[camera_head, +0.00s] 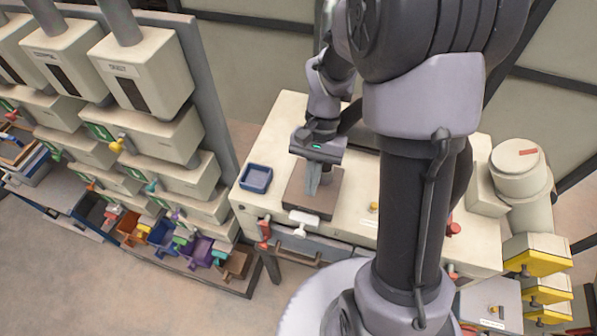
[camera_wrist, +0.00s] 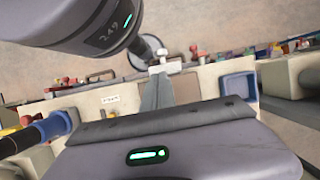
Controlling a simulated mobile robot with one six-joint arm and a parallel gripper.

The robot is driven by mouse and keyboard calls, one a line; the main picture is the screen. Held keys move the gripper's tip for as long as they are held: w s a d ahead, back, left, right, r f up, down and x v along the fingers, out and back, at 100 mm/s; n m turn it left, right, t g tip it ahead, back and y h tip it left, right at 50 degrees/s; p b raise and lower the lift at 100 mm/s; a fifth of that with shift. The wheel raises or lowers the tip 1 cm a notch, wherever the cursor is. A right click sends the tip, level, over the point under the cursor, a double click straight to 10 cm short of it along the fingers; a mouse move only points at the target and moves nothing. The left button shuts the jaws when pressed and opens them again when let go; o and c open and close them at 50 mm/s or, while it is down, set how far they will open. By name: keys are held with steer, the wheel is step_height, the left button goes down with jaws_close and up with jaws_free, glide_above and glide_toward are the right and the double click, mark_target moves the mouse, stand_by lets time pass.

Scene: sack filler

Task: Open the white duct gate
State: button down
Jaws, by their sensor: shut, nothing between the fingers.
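A white T-shaped handle (camera_head: 303,221) sits at the front edge of the pale worktop, beside a dark square plate (camera_head: 300,203). It is the only white handle I can make out; I take it as the white duct gate's handle. In the wrist view the white handle (camera_wrist: 164,66) shows just beyond my fingertips. My gripper (camera_head: 313,190) points down over the dark plate, behind the handle. Its fingers are together and empty, and they also show in the wrist view (camera_wrist: 158,84). They look apart from the handle. Whether the gate is open or closed is unclear.
A blue tray (camera_head: 247,187) lies on the worktop left of my gripper. A yellow knob (camera_head: 374,207) stands to the right. Dispensers (camera_head: 150,75) with coloured handles fill the left. Floor in front is clear.

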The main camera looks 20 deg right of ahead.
mark_target(301, 228)
steer(key=shift+a+f, duration=0.35)
steer(key=shift+f, duration=0.1)
steer(key=x, duration=0.9)
steer(key=shift+a+f, duration=0.1)
steer(key=shift+f, duration=0.05)
